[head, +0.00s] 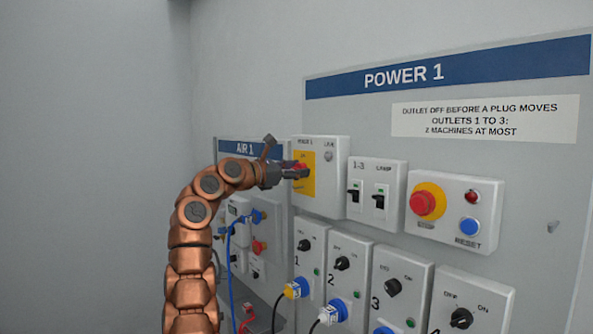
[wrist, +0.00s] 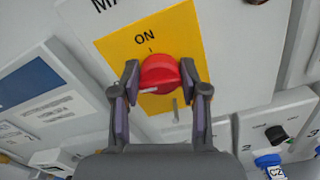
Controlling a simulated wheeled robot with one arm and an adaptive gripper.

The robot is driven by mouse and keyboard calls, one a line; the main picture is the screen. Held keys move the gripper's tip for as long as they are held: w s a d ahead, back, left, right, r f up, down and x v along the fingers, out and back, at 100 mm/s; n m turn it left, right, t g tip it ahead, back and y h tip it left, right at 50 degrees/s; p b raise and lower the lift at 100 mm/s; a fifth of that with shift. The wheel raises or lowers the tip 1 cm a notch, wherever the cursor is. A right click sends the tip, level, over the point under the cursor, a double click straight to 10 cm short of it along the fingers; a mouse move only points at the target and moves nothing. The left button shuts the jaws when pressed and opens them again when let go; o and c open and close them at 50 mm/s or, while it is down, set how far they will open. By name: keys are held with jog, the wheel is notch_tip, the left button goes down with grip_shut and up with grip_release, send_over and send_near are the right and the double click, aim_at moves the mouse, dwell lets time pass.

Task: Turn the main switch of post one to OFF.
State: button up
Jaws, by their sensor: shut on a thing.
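The main switch is a red rotary knob (wrist: 160,72) on a yellow plate (wrist: 185,35), with ON printed above it in the wrist view. In the head view the knob (head: 302,167) is partly hidden by my gripper (head: 290,172), on a white box (head: 328,190) under the POWER 1 heading. My gripper (wrist: 160,68) is shut on the knob, one finger on each side. A white mark on the knob lies at its lower left in the wrist view, away from the ON label. The OFF label cannot be made out.
Right of the box are two black switches (head: 366,196), a red emergency button (head: 425,202) and a blue RESET button (head: 469,227). Below are outlet boxes (head: 347,266) with knobs and blue plugs. The AIR 1 panel (head: 246,149) stands left, behind my arm.

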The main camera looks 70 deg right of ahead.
jog(key=shift+n+b, duration=0.7)
jog(key=shift+n, duration=0.1)
jog(key=o, duration=1.1)
jog(key=v, duration=1.2)
jog(key=shift+r, duration=0.1)
